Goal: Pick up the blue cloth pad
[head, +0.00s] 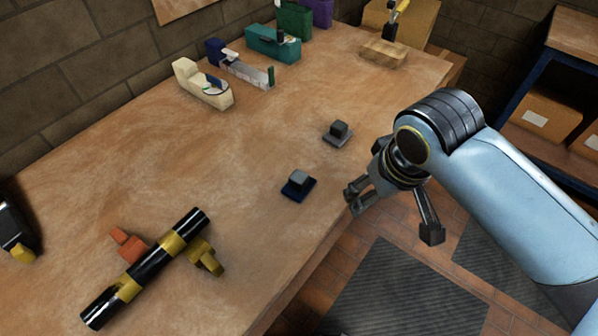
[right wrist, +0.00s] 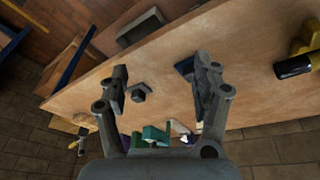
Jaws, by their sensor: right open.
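The blue cloth pad (head: 306,194) lies flat on the wooden table near its front edge, with a grey block-shaped grip on top. My right gripper (head: 394,214) is open and empty, to the right of the pad, around the table's edge and apart from it. In the right wrist view the open fingers (right wrist: 157,70) show with the blue pad (right wrist: 183,66) partly hidden behind the right finger.
A similar dark grey pad (head: 338,138) lies behind the blue one. A black and yellow striped tube (head: 145,268) sits at the front left in orange (head: 130,245) and yellow (head: 206,257) supports. Tape dispensers (head: 203,86) stand along the back. The table's middle is clear.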

